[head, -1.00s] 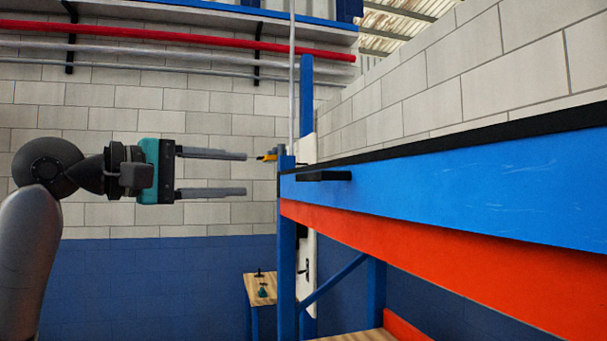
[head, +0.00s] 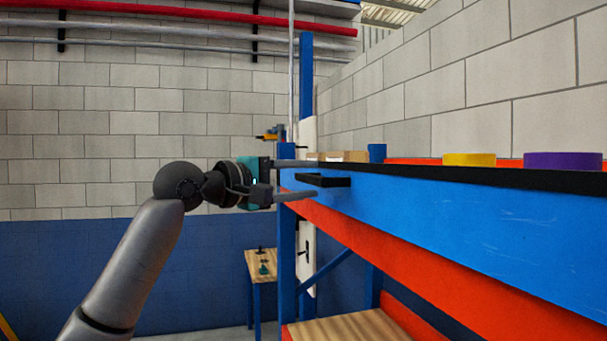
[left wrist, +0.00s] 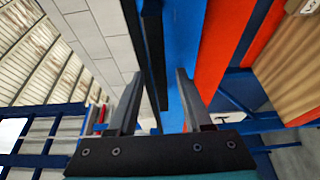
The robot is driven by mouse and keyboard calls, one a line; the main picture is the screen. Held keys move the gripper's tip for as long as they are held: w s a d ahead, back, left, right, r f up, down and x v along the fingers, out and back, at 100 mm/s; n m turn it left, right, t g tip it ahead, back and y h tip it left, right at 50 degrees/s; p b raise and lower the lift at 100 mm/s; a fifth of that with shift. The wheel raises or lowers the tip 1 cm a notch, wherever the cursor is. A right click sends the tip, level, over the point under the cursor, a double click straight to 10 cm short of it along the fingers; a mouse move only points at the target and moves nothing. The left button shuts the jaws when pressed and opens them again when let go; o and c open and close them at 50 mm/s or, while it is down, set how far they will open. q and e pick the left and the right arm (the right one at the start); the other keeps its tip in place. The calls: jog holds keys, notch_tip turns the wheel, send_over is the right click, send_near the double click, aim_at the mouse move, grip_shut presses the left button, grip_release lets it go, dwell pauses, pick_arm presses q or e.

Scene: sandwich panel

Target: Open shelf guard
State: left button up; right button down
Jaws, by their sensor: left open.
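The shelf guard is a long blue panel (head: 450,211) with a black top edge, running along the front of the shelf. A black handle (head: 323,181) sticks out near its far left end. My left gripper (head: 314,180) is open at that end, one finger above the handle's height and one below. In the left wrist view the open fingers (left wrist: 157,95) point along the blue panel (left wrist: 182,50), with the black handle (left wrist: 152,50) seen between them. I cannot tell whether they touch it. My right gripper is not in view.
A yellow round item (head: 468,159), a purple round item (head: 562,161) and a box (head: 340,156) show above the guard's top edge. A blue post (head: 306,90) stands at the far end. An orange-red beam (head: 400,255) runs below the guard. A small wooden table (head: 262,265) stands behind.

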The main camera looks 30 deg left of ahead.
pick_arm(q)
grip_shut()
dwell(0.4)
dwell(1.1)
